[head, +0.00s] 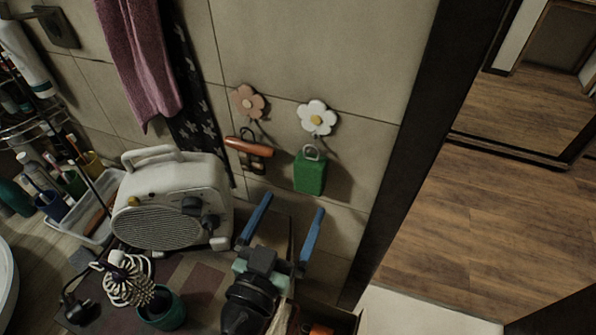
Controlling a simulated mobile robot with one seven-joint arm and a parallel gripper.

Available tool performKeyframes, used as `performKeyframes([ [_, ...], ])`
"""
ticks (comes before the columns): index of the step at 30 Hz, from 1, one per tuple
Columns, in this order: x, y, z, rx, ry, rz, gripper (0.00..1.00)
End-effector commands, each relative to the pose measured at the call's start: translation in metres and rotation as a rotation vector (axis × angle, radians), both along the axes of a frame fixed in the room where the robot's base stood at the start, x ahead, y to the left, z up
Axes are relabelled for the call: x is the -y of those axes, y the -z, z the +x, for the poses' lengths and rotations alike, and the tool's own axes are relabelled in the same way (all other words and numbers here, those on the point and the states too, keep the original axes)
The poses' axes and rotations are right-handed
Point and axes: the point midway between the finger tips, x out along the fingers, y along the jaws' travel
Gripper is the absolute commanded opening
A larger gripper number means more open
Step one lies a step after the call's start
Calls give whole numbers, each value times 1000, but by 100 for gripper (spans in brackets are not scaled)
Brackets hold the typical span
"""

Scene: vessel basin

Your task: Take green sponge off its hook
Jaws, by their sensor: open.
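The green sponge (310,174) is a small upright block with a pale loop at its top. It hangs against the tiled wall below the white flower-shaped hook (318,118), which has a yellow centre. My gripper (290,216) is open and empty, with two blue fingers spread apart. In the picture it is below and to the left of the sponge, apart from it. The right fingertip is nearest to the sponge's lower edge. How far the fingers are from the wall is hard to tell.
A pink flower hook (248,102) holds an orange-handled item (249,147) left of the sponge. A white radio (172,204) stands left of my gripper, with a teal cup (163,309) in front. A dark door frame (408,140) rises to the right.

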Motion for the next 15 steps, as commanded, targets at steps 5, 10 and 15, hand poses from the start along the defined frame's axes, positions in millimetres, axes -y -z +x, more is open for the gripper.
performKeyframes([
  [5,12,-5,35,1,4,0,100],
  [10,21,-5,64,1,3,1,100],
  [15,28,-3,85,1,2,1,100],
])
